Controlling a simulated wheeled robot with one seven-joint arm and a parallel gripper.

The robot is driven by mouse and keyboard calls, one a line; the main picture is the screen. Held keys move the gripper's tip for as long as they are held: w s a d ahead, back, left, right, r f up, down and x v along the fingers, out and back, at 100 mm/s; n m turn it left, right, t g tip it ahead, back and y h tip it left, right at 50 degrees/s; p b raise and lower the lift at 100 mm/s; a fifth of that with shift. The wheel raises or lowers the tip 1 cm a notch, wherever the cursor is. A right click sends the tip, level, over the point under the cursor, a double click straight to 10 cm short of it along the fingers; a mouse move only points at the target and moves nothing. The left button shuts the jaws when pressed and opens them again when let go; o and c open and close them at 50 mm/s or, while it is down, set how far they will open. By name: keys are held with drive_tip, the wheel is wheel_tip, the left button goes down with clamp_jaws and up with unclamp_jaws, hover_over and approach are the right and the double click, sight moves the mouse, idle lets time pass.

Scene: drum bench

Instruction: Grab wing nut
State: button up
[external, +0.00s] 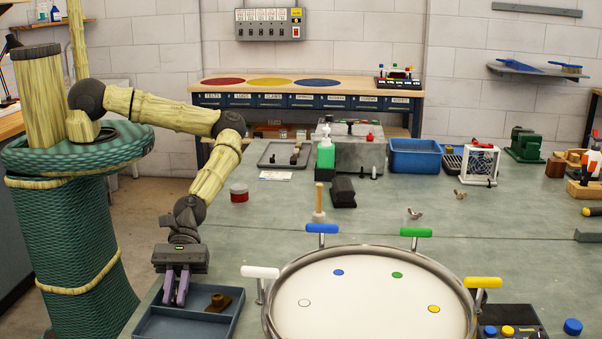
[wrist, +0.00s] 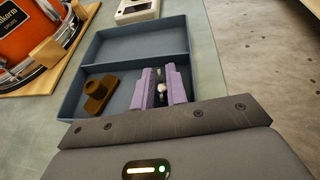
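My gripper (external: 175,290) hangs at the front left with its purple fingers pointing down over the blue-grey divided tray (external: 235,322). In the wrist view, the fingers (wrist: 162,88) are a narrow gap apart over the tray's near compartment (wrist: 122,76). A small silvery piece shows between them, perhaps a wing nut; whether the fingers press on it is unclear. A silver wing nut (external: 414,213) lies on the bench behind the drum. A brass-coloured wing nut (external: 460,194) lies farther back and to the right.
A brown block with a knob (external: 218,302) sits in the tray beside the fingers; it also shows in the wrist view (wrist: 98,92). The round drum (external: 370,295) with coloured handles stands right of the tray. A mallet (external: 319,203) and a black block (external: 343,192) stand behind it.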

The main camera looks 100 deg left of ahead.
drive_tip(key=shift+c, duration=0.4)
clamp_jaws()
drive_tip(key=shift+r, duration=0.1)
wheel_tip(320, 180, up, 10)
drive_tip(key=b, duration=0.1)
